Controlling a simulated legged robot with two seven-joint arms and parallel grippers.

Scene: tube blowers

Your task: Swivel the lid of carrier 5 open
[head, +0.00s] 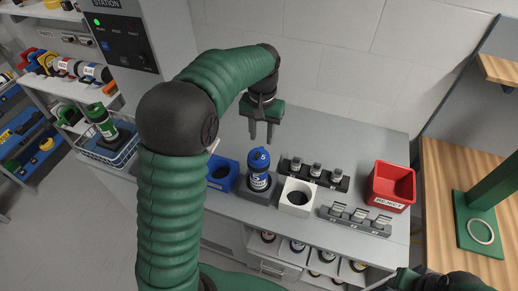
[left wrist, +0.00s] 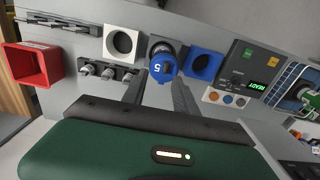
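Carrier 5 (head: 260,181) stands upright in a dark grey holder on the grey bench. Its blue lid (head: 258,158), marked 5, sits on top and looks closed. In the left wrist view the lid (left wrist: 162,66) shows from above, between and beyond the fingertips. My left gripper (head: 261,134) is open and empty, pointing down above the bench behind the carrier. Its fingers (left wrist: 157,92) are apart and do not appear to touch the carrier. The lid's hinge is too small to make out. My right gripper does not show clearly.
A blue block with a hole (head: 222,175) stands left of the carrier, a white one (head: 297,198) right. Two dark racks (head: 314,176) (head: 355,221) and a red reject bin (head: 391,186) stand farther right. A blue basket (head: 106,150) holds a green carrier (head: 103,122).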

